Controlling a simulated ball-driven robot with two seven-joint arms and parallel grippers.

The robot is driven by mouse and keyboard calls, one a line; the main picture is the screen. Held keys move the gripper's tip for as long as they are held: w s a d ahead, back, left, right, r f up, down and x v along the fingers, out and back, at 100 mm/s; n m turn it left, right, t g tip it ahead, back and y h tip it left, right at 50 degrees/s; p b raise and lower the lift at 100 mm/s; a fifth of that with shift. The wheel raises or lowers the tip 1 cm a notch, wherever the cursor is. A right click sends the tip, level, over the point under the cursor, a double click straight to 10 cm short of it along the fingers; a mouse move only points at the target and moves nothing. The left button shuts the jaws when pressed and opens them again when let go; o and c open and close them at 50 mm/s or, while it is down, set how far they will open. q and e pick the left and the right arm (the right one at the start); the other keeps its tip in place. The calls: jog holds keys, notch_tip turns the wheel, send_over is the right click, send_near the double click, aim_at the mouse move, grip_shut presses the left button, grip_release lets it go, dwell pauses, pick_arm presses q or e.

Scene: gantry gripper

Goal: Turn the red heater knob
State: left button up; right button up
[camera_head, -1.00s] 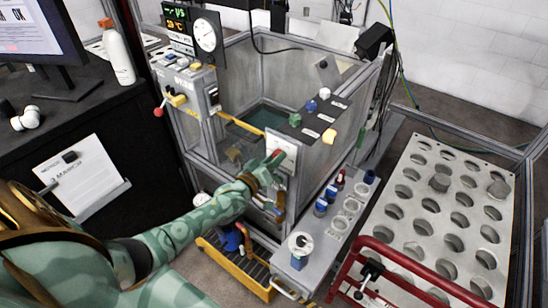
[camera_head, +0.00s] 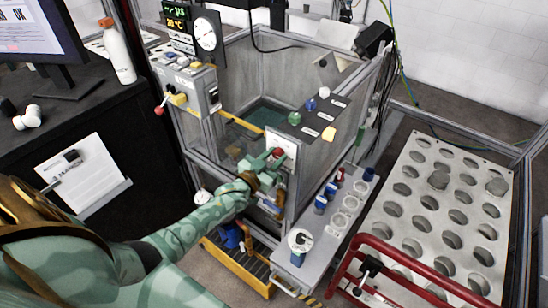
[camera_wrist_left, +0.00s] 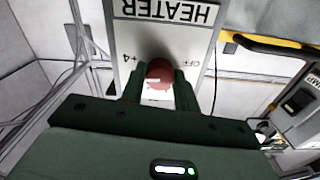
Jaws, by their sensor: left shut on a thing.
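The red heater knob (camera_wrist_left: 159,74) sits on a white plate marked HEATER (camera_wrist_left: 165,28), with "+4" and "OFF" at its sides in the left wrist view. My left gripper (camera_wrist_left: 158,88) is shut on the knob, one dark green finger on each side of it. In the head view my left gripper (camera_head: 270,160) is at the white heater plate (camera_head: 284,145) on the tank's front corner, with the red knob (camera_head: 278,153) at its fingertips. The exact turn of the knob is hard to read. My right gripper is not in view.
The framed tank (camera_head: 330,150) carries blue, green and yellow knobs along its top edge. A control box (camera_head: 186,88) with a red-tipped lever is at its left. A perforated rack (camera_head: 425,205) and a red tubular handle (camera_head: 395,260) lie to the right.

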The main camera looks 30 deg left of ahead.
pick_arm(q)
jog(key=shift+s+f+m, duration=0.1)
jog(key=shift+f+m, duration=0.1)
jog(key=shift+m, duration=0.2)
jog(key=o, duration=1)
jog(key=shift+r, duration=0.1)
jog(key=shift+c, duration=0.2)
jog(key=s+a+p, duration=0.1)
jog(key=s, duration=1.5)
jog(key=shift+s+a, duration=0.1)
